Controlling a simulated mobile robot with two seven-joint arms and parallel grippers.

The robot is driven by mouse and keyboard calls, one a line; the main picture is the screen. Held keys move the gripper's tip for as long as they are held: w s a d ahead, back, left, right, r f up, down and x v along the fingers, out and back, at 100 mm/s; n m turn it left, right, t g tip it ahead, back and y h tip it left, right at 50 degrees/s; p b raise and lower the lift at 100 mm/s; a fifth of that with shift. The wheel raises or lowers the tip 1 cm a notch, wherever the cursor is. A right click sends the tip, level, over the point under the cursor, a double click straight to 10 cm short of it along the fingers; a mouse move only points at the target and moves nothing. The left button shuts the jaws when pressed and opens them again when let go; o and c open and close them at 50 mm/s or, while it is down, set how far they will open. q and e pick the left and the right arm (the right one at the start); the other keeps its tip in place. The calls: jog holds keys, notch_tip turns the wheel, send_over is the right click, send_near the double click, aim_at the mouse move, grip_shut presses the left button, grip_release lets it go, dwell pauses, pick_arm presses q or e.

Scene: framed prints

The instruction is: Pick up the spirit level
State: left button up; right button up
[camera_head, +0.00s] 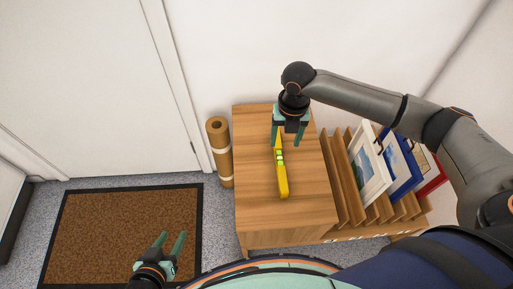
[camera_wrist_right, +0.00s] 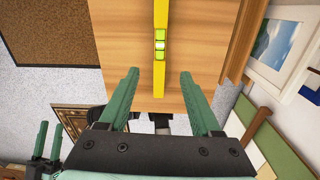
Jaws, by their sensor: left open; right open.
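The yellow spirit level (camera_head: 283,181) lies flat on the wooden cabinet top (camera_head: 257,204), its long side running front to back, with green vials near its middle. My right gripper (camera_head: 287,142) is open above the back end of the level and hides part of that end. In the right wrist view the level (camera_wrist_right: 161,75) lies between the directions of the two open fingers (camera_wrist_right: 158,75), and the gripper looks empty. Whether the fingers reach down beside the level cannot be told. My left gripper (camera_head: 174,240) is open and empty over the floor near the doormat, away from the cabinet.
A wooden rack (camera_head: 343,189) with framed prints (camera_head: 370,165) stands right of the cabinet top. A brown roll (camera_head: 218,150) stands upright at the cabinet's left side. A brown doormat (camera_head: 120,230) lies on the floor. The cabinet top around the level is clear.

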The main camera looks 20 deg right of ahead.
jog(key=b, duration=0.2)
send_over(280, 157)
jog(key=shift+n, duration=0.3)
jog(key=f, duration=0.5)
jog(key=shift+s+d+f, duration=0.15)
jog(key=shift+d+f, duration=0.1)
jog(key=shift+f, duration=0.05)
notch_tip(280, 157, down, 2)
jog(key=shift+a, duration=0.1)
jog(key=f, duration=0.1)
jog(key=f+b, duration=0.1)
jog(key=f, duration=0.1)
jog(key=shift+w+a+f+b, duration=0.15)
jog(key=shift+w+f+b, duration=0.1)
jog(key=shift+f+b, duration=0.1)
jog(key=shift+f, duration=0.35)
grip_shut()
